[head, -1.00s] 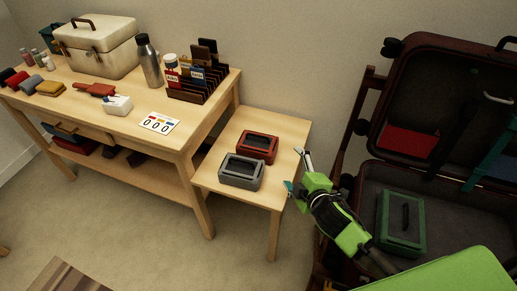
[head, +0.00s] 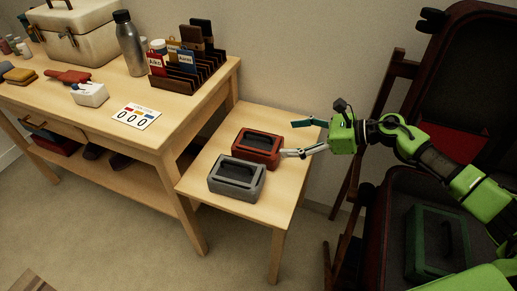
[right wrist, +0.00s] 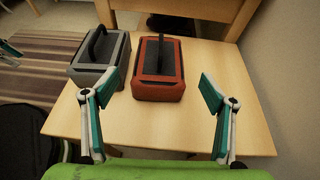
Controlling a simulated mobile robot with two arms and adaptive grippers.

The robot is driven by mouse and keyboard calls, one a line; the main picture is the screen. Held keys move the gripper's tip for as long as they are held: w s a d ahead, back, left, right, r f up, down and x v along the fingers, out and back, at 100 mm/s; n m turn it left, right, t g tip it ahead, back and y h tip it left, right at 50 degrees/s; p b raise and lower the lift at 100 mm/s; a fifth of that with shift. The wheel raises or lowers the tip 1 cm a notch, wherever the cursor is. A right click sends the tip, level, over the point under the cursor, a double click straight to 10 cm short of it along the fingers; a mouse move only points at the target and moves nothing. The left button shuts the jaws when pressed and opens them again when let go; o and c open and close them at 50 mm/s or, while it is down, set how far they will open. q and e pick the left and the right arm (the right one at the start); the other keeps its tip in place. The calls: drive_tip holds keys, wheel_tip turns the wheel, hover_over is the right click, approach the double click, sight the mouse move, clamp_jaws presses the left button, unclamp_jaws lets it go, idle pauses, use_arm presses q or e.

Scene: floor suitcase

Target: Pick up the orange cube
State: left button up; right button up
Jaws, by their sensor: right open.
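No plain orange cube shows; the closest match is an orange-red box (head: 256,147) with a dark recessed top on the small side table. In the right wrist view the orange-red box (right wrist: 159,72) shows a dark handle standing up on it. My right gripper (head: 294,138) is open and empty at the right side of this box, its fingers pointing left. In the right wrist view its two fingers (right wrist: 150,95) are spread wide, with the box beyond and between them. What seems to be a fingertip of my left gripper (right wrist: 9,48) shows at the left edge there.
A grey box (head: 237,178) stands close beside the orange-red one. The side table (head: 272,205) is bare at its front and right. A workbench (head: 165,133) with a bottle and card rack stands left. An open suitcase (head: 385,235) holding a green box is at right.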

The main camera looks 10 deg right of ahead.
sight(270, 140)
drive_tip(key=x, duration=0.4)
drive_tip(key=shift+w+a, duration=0.15)
drive_tip(key=shift+a, duration=0.05)
drive_tip(key=x, duration=0.5)
drive_tip(key=shift+w+a+f+b, duration=0.1)
drive_tip(key=shift+a+f+b, duration=0.1)
drive_tip(key=shift+f+b, duration=0.25)
drive_tip(key=shift+r, duration=0.1)
drive_tip(key=c, duration=1)
drive_tip(key=shift+c, duration=0.2)
